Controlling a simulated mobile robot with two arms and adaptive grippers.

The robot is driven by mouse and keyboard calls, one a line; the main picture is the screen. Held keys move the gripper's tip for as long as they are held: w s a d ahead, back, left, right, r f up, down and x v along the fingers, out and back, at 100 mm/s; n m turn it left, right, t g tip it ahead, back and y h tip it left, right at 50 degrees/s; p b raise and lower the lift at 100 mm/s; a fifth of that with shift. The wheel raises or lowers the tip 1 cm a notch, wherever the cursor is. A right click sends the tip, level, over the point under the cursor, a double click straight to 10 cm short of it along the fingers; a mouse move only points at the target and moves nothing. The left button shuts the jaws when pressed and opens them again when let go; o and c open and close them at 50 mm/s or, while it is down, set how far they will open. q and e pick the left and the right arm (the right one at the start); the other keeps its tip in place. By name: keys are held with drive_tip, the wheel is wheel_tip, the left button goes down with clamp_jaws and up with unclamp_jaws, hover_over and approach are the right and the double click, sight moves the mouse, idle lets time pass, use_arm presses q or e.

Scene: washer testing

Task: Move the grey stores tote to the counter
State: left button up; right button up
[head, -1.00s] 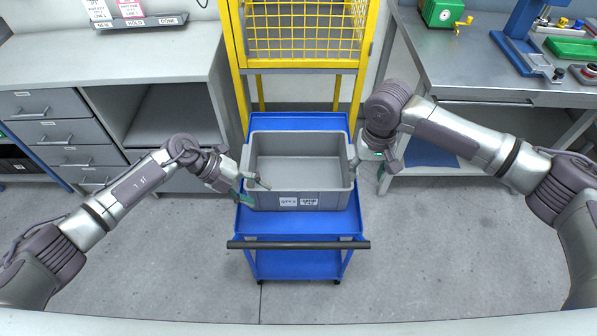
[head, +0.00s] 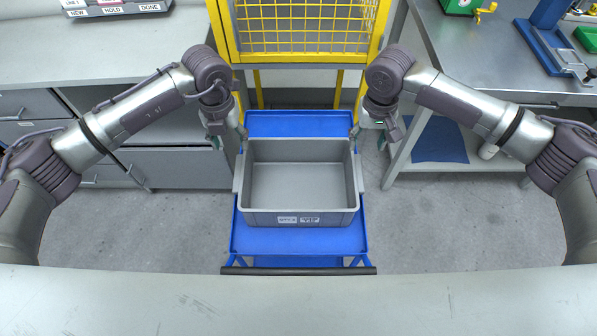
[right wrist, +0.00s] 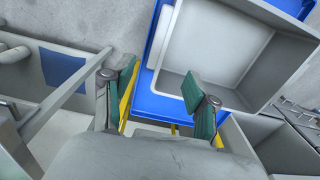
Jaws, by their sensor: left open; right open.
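The grey stores tote (head: 300,219) stands upright and empty on the blue cart (head: 298,240), two labels on its near wall. My left gripper (head: 241,133) is open at the tote's far left corner. My right gripper (head: 357,132) is open at the far right corner. In the right wrist view, the open green-padded fingers of my right gripper (right wrist: 162,78) are empty, near the tote's wall (right wrist: 232,92); contact cannot be told. The grey counter meant by the task cannot be singled out; grey worktops show at left (head: 100,55) and right (head: 480,70).
A yellow mesh cage (head: 300,22) stands behind the cart. The cart's black handle bar (head: 298,271) faces me. A label rack (head: 116,10) is on the left worktop, and a blue fixture (head: 550,45) on the right one. A pale surface edge (head: 300,300) crosses the foreground.

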sight(239, 172)
use_arm(q)
drive_tip(key=f, duration=1.3)
drive_tip(key=shift+s+f, duration=0.3)
drive_tip(key=shift+f, duration=0.05)
use_arm(e)
drive_tip(key=f, duration=1.3)
drive_tip(key=shift+s+f, duration=0.3)
drive_tip(key=shift+f, duration=0.05)
use_arm(q)
clamp_jaws()
use_arm(e)
clamp_jaws()
use_arm(q)
drive_tip(key=shift+r, duration=0.1)
use_arm(e)
drive_tip(key=shift+r, duration=0.1)
